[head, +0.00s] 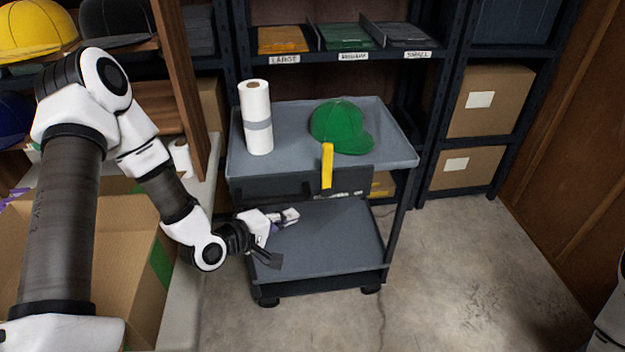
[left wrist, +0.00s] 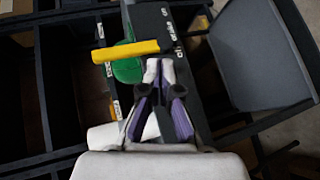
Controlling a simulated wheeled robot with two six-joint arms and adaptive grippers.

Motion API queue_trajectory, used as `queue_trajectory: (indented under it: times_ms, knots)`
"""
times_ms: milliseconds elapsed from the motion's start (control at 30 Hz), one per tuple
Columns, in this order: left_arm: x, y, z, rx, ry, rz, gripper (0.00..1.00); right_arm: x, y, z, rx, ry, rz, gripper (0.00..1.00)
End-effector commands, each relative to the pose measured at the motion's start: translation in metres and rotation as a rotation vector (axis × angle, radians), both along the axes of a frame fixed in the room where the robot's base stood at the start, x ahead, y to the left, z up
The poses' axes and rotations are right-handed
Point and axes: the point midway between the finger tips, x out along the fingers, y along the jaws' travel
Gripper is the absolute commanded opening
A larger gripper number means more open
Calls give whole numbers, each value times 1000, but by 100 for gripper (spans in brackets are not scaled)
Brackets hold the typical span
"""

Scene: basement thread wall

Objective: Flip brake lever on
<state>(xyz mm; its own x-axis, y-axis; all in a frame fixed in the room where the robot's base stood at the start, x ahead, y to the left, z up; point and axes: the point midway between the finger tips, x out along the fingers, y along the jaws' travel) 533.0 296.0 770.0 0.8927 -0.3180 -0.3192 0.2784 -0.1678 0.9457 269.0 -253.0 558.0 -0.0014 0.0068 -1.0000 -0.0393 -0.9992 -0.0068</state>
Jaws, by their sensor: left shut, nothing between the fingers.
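The brake lever (head: 327,166) is a yellow bar standing upright at the front of a grey two-shelf cart (head: 288,180). In the left wrist view the yellow lever (left wrist: 125,50) lies across the picture beside a dark plate (left wrist: 157,22) with small white lettering, not clearly readable. My left gripper (head: 290,216) is shut and empty, below and left of the lever, in front of the cart and above its lower shelf. My right gripper is out of view.
On the cart's top stand a white paper roll (head: 257,118) and a green cap (head: 338,125). The lower shelf (head: 335,235) is empty. A cardboard box (head: 90,255) is at left, shelving (head: 345,55) behind. Floor (head: 470,270) at right is clear.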

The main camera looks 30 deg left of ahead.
Motion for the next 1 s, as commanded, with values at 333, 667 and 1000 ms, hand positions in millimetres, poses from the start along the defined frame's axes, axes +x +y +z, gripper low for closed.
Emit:
queue_trajectory:
  times_ms: [333, 667, 1000]
  knots:
    - [30, 64, 57, -152, -301, 161, 0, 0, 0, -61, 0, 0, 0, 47]
    - [32, 63, 58, -147, -297, 160, 0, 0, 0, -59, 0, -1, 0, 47]
    - [85, 51, 56, -139, -298, 154, 0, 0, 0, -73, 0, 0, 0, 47]
